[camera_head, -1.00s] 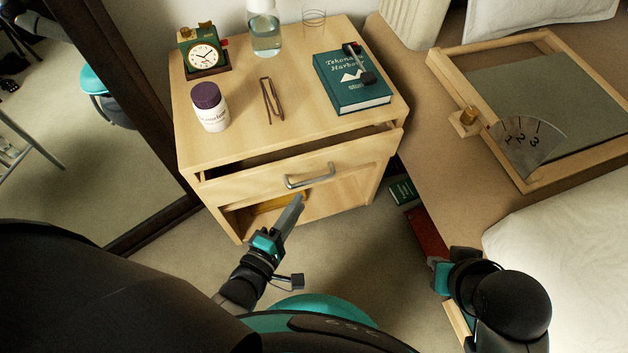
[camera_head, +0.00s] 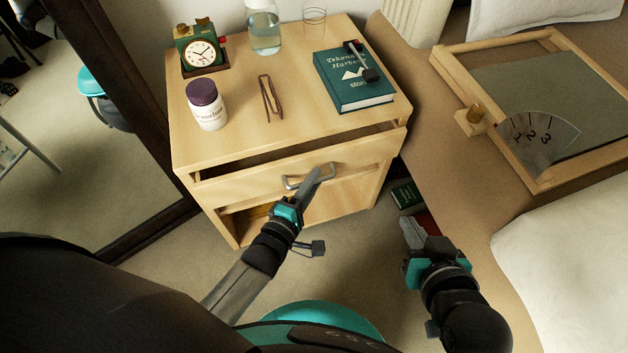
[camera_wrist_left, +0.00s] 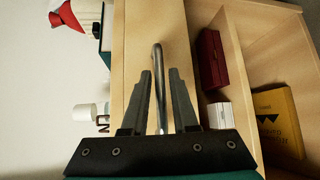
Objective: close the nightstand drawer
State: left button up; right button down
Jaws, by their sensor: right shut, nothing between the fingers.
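The nightstand (camera_head: 215,150) is light wood, and its top drawer (camera_head: 240,186) stands partly open, with a dark gap above its front. The drawer front has a grey metal bar handle (camera_head: 292,183). My left gripper (camera_head: 318,178) is at the handle. In the left wrist view its fingers (camera_wrist_left: 160,95) are apart, one on each side of the handle (camera_wrist_left: 158,65), with visible space between finger and bar. My right gripper (camera_head: 412,232) is shut and empty, low beside the bed, to the right of the nightstand.
The bed frame (camera_head: 440,190) bounds the right. An open lower shelf holds a yellow book (camera_wrist_left: 277,122) and a red box (camera_wrist_left: 212,60).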

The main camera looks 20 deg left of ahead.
pick_arm(q)
jog(key=shift+w, duration=0.3)
grip_shut()
dwell(1.5)
